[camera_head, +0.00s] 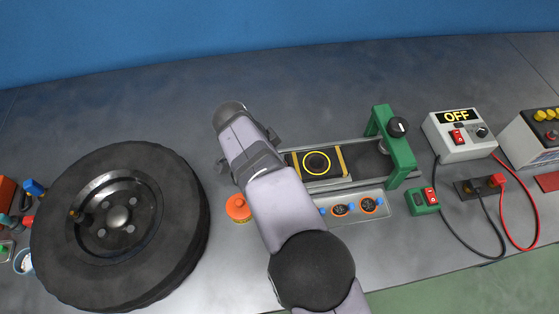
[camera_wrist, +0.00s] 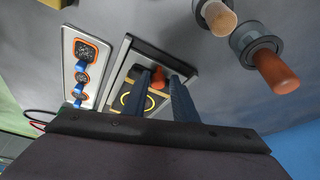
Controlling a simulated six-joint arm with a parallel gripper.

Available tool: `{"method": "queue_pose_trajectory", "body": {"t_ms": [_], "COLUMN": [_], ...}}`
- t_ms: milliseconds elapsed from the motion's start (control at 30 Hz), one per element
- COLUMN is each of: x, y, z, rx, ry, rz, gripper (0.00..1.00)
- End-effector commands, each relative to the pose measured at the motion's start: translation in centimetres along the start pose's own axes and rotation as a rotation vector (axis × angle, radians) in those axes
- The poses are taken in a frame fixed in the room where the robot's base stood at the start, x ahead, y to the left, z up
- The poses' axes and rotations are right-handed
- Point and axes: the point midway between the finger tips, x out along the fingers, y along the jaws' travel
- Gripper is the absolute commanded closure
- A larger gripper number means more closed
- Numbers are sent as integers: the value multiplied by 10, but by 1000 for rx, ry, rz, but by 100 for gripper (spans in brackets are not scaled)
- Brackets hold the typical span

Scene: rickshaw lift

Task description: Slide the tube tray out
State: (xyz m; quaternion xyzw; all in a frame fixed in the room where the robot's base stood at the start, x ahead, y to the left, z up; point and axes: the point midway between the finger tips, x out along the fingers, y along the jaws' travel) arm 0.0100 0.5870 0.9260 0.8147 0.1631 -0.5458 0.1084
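The tube tray (camera_head: 330,176), a dark flat piece with a yellow ring and yellow bars, sits in a grey rail frame (camera_head: 360,151). Its right side lies near the green arch press (camera_head: 401,150). In the wrist view, the tray (camera_wrist: 131,89) shows beyond my fingers, with the ring partly covered. My gripper (camera_wrist: 164,76) points down at the end of the frame. Its two dark fingers are apart, with an orange-red knob (camera_wrist: 158,79) between them. I cannot tell whether either finger touches the knob.
A large black wheel (camera_head: 177,236) lies at left, and an orange-capped jar (camera_head: 238,208) stands beside my arm. A plate with round sockets (camera_head: 357,221) lies in front of the frame. A power box (camera_head: 456,147), green switch (camera_head: 422,201) and cables are at right. The back bench is clear.

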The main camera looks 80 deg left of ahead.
Motion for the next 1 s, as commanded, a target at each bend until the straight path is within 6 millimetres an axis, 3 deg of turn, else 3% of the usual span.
{"method": "queue_pose_trajectory", "body": {"t_ms": [267,733,1000], "x": [-9,-67,-74], "y": [-1,-1,0], "z": [-1,1,1], "rx": [1,0,0], "ry": [3,1,1], "rz": [-2,-2,0], "gripper": [75,75,75]}}
